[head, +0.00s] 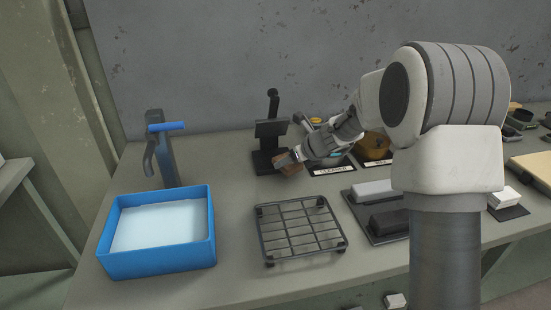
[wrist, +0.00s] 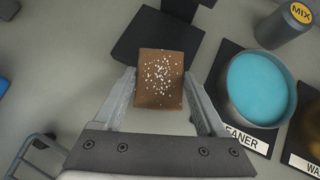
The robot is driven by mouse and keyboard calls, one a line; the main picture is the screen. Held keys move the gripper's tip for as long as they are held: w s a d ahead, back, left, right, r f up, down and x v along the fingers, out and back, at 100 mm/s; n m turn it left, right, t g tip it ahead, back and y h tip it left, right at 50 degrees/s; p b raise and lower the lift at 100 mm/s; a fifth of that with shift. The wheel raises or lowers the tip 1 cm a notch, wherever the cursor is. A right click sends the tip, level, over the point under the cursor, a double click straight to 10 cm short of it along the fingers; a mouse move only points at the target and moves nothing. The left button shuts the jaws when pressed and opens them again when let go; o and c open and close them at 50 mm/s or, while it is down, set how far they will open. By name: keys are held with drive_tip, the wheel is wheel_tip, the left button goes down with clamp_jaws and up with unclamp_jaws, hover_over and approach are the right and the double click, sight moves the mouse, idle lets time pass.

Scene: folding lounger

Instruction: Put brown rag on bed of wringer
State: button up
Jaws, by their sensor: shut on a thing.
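The brown rag (wrist: 158,88) is a small brown block-like piece with white specks on its face. My gripper (wrist: 158,78) is shut on it, one finger along each side. In the head view the rag (head: 291,167) hangs at my gripper's tip, at the front right of the wringer. The wringer (head: 269,130) is black, with an upright post, a plate and a low base. In the wrist view its black parts (wrist: 140,40) lie just beyond the rag, which overlaps them in the picture. I cannot tell whether the rag touches the wringer.
A blue liquid dish (wrist: 257,88) labelled as cleaner and a can marked MIX (wrist: 284,20) stand right of the wringer. A wire rack (head: 300,232) is in front. A blue basin (head: 160,262) and a tap (head: 167,155) are at left. Dark trays lie at right.

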sight(282, 156)
drive_tip(key=w+a, duration=0.2)
drive_tip(key=w, duration=0.1)
drive_tip(key=shift+a+r, duration=0.3)
drive_tip(key=shift+r, duration=0.05)
drive_tip(key=w+a, duration=0.1)
drive_tip(key=w+a+p, duration=0.1)
drive_tip(key=shift+w+a, duration=0.1)
drive_tip(key=shift+w, duration=0.2)
drive_tip(key=shift+f+b, duration=0.45)
drive_tip(key=shift+f, duration=0.2)
drive_tip(key=shift+f, duration=0.2)
drive_tip(key=o, duration=1.4)
drive_tip(key=shift+o, duration=0.2)
drive_tip(key=shift+r, duration=0.1)
